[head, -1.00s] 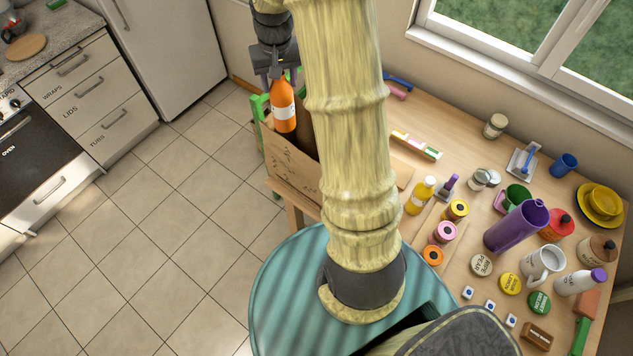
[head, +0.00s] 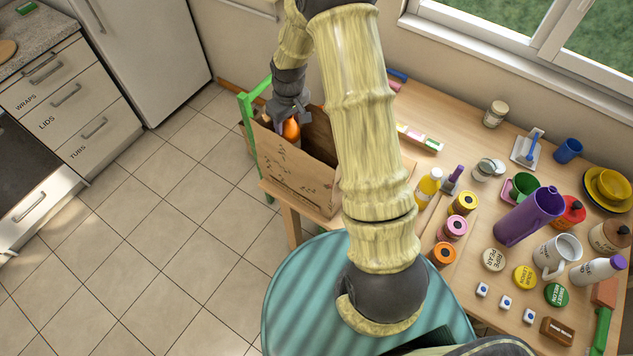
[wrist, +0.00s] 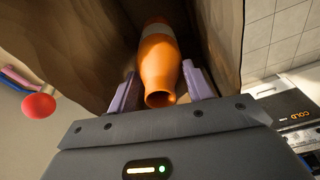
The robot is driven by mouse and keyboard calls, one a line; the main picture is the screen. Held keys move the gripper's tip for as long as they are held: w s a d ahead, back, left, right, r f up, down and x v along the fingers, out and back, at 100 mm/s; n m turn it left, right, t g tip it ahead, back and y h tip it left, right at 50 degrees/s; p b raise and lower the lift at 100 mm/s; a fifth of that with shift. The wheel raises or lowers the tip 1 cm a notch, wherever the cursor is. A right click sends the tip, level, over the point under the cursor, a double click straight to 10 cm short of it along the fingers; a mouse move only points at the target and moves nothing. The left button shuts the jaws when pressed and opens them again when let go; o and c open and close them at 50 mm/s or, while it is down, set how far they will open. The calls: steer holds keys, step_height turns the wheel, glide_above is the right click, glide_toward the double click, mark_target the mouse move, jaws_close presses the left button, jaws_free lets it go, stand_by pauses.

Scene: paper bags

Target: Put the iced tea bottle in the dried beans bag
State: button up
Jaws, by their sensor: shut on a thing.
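The orange iced tea bottle (head: 291,129) is in my gripper (head: 287,118), inside the mouth of a brown paper bag (head: 290,172) at the left end of the table. The bag has a printed pattern of small dark marks; I cannot read a name on it. In the wrist view the bottle (wrist: 158,68) lies between the two purple-grey fingers of my gripper (wrist: 160,90), its neck toward the camera and a whitish band farther down. Bag walls (wrist: 82,45) rise on both sides of it. The bottle's lower end is hidden.
A green chair-like frame (head: 250,135) stands behind the bag's left side. The wooden table (head: 460,130) to the right holds a yellow bottle (head: 428,187), a purple pitcher (head: 530,216), mugs, jars and round lids. A teal round surface (head: 300,290) lies in front.

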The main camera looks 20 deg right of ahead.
steer(key=shift+f+p, duration=0.95)
steer(key=shift+f, duration=1.9)
steer(key=shift+f+p, duration=0.75)
steer(key=shift+f, duration=1.35)
steer(key=o, duration=1.4)
steer(key=r+b, duration=0.1)
steer(key=r, duration=0.3)
steer(key=s+r+b, duration=0.1)
steer(key=r, duration=0.3)
steer(key=r+b, duration=0.2)
steer(key=r, duration=0.2)
steer(key=shift+s+d, duration=0.2)
steer(key=shift+d, duration=0.1)
steer(key=shift+w, duration=0.1)
